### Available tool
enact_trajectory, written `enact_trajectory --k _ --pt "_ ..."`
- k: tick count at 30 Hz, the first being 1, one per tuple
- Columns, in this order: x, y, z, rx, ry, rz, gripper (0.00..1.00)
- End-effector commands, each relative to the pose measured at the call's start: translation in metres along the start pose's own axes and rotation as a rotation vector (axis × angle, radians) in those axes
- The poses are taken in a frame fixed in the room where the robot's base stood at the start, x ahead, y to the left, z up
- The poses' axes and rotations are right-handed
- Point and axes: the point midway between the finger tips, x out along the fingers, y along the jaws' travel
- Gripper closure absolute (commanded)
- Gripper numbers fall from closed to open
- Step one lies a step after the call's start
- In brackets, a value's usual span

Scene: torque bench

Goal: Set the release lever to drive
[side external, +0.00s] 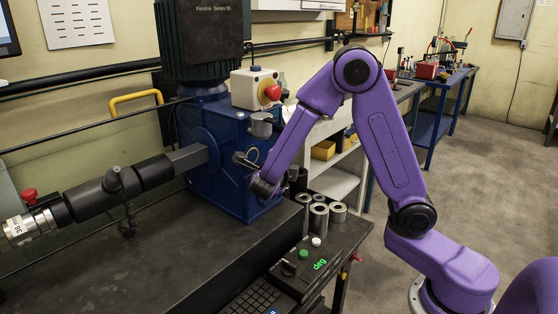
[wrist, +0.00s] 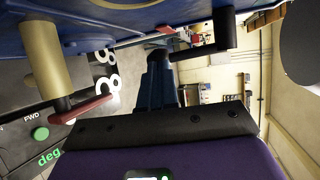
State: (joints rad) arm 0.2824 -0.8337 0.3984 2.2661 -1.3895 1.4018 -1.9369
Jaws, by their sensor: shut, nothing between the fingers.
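Several levers stand out from the blue gearbox (side external: 222,140). None shows a readable drive mark, so I cannot tell which is the release lever or how it is set. In the wrist view, a black cranked lever (wrist: 207,48) is at upper right, and a red lever (wrist: 88,108) sits by a tan cylinder (wrist: 42,58) at left. A thin metal lever (wrist: 142,41) lies between them. My gripper (wrist: 159,54) is shut and empty, its tips close to the thin lever. I cannot tell whether they touch. In the side view my wrist hides part of the gearbox front.
A control box (side external: 305,268) with a green button and a lit "deg" display is on the dark bench (side external: 150,240). Metal sockets (side external: 319,219) stand close below my wrist. A red stop button (side external: 271,92) is on a pale box above. A torque tool (side external: 115,190) extends left.

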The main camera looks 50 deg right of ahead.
Motion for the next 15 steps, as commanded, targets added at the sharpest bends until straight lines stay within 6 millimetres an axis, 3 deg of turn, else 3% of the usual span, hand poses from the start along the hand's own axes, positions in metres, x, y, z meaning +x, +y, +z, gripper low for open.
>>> enact_trajectory --k 5,15 --pt "-0.013 0.0 0.001 0.001 -0.002 0.001 1.0" --pt "-0.081 -0.002 0.001 0.001 -0.007 0.001 1.0"
